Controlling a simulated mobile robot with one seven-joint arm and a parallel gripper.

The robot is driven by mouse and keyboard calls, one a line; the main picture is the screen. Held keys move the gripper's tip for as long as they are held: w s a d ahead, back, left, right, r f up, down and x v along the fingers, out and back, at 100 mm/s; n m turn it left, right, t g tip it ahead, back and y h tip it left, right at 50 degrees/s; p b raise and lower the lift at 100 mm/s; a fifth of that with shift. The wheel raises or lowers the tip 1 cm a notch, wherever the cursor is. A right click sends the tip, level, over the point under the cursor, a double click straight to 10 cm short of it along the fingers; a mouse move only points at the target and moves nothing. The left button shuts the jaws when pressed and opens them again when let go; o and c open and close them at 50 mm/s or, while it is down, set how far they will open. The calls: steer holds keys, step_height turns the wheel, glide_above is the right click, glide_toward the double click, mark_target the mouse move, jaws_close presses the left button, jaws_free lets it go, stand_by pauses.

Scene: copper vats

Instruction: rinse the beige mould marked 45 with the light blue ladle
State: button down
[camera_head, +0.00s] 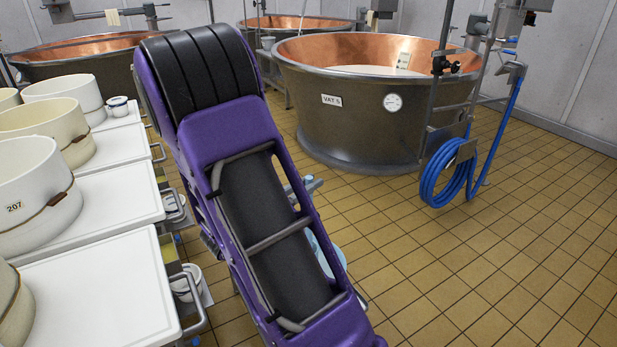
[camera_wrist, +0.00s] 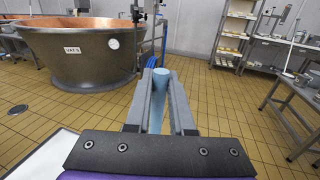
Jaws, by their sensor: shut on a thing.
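My gripper (camera_wrist: 160,82) is shut on the light blue ladle (camera_wrist: 158,116), whose handle stands between the two grey fingers in the wrist view. In the head view my purple arm hides most of the gripper. A light blue rounded part (camera_head: 334,248), which looks like the ladle's bowl, shows at the arm's right side above the floor. Several beige moulds stand on white tables at the left; the nearest readable one is marked 207 (camera_head: 36,205). I cannot see a mark 45 on any of them.
A copper vat labelled VAT 5 (camera_head: 350,125) stands ahead, with a coiled blue hose (camera_head: 447,172) at its right. More vats stand behind. White table tops (camera_head: 105,290) run along the left. The tiled floor (camera_head: 500,240) at right is clear. Shelves (camera_wrist: 232,35) stand at the back right.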

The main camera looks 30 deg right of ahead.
step_height(320, 180, down, 13)
stand_by(0.6)
steer(key=shift+r, duration=0.1)
stand_by(0.7)
step_height(320, 180, up, 16)
steer(key=p, duration=1.2)
steer(key=shift+f, duration=0.2)
steer(key=shift+r, duration=2.75)
